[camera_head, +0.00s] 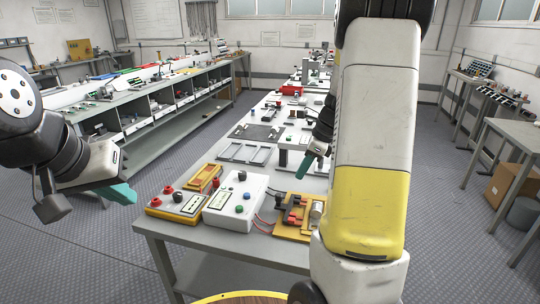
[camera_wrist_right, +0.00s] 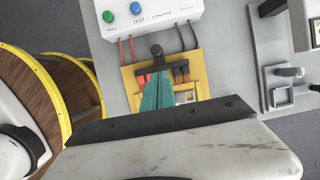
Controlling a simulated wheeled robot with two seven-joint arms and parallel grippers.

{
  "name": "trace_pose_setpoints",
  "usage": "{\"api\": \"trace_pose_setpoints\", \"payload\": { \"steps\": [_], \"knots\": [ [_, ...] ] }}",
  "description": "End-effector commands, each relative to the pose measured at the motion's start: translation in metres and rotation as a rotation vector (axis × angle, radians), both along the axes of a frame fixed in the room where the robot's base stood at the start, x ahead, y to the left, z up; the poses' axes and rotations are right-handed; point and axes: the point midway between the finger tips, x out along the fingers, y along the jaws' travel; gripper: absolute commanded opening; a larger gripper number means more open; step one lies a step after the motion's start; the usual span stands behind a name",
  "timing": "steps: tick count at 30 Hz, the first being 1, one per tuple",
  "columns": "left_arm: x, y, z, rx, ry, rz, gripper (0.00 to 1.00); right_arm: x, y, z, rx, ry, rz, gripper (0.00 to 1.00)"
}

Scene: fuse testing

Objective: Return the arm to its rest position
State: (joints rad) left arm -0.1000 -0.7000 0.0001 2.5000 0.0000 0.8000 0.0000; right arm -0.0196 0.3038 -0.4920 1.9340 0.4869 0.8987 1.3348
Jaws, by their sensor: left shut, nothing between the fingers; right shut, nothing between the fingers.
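My right arm reaches down over the table in the head view. Its teal-fingered right gripper (camera_head: 305,166) is shut and empty, held above the table. In the right wrist view the shut fingers (camera_wrist_right: 157,92) overlap the yellow fuse fixture (camera_wrist_right: 131,83); their height over it is hard to judge. The yellow fixture (camera_head: 287,232) with red and black parts lies at the table's front in the head view. My left gripper (camera_head: 118,192) is shut and empty at the left, off the table's front left corner.
A white test box (camera_head: 232,211) with coloured buttons is wired to the fixture. A yellow meter unit (camera_head: 177,205) sits to its left. The grey table (camera_head: 190,243) runs back with several devices on it. A round wooden top with a yellow rim (camera_wrist_right: 62,93) stands near the table's front.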

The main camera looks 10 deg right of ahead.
Motion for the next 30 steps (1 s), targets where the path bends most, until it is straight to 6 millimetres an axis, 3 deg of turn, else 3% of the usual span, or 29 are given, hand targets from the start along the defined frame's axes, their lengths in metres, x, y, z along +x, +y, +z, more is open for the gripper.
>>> {"api": "trace_pose_setpoints", "payload": {
  "steps": [4, 8, 12, 18, 24, 30],
  "knots": [
    [0.0, 0.0, 0.0, 0.0, 0.0, 0.0, 0.0, -0.004, 0.006, 0.008, -0.005, -0.025, 0.048, 0.0],
    [0.0, 0.0, 0.0, 0.0, 0.0, 0.0, 0.0, -0.022, 0.028, 0.037, -0.038, -0.127, 0.249, 0.0],
    [0.0, 0.0, 0.0, 0.0, 0.0, 0.0, 0.0, -0.059, 0.064, 0.08, -0.132, -0.308, 0.612, 0.0],
    [0.0, 0.0, 0.0, 0.0, 0.0, 0.0, 0.0, -0.123, 0.105, 0.123, -0.358, -0.555, 1.162, 0.0],
    [0.0, 0.0, 0.0, 0.0, 0.0, 0.0, 0.0, -0.179, 0.127, 0.14, -0.64, -0.711, 1.641, 0.0],
    [0.0, 0.0, 0.0, 0.0, 0.0, 0.0, 0.0, -0.206, 0.133, 0.142, -0.818, -0.754, 1.893, 0.0]
  ]
}}
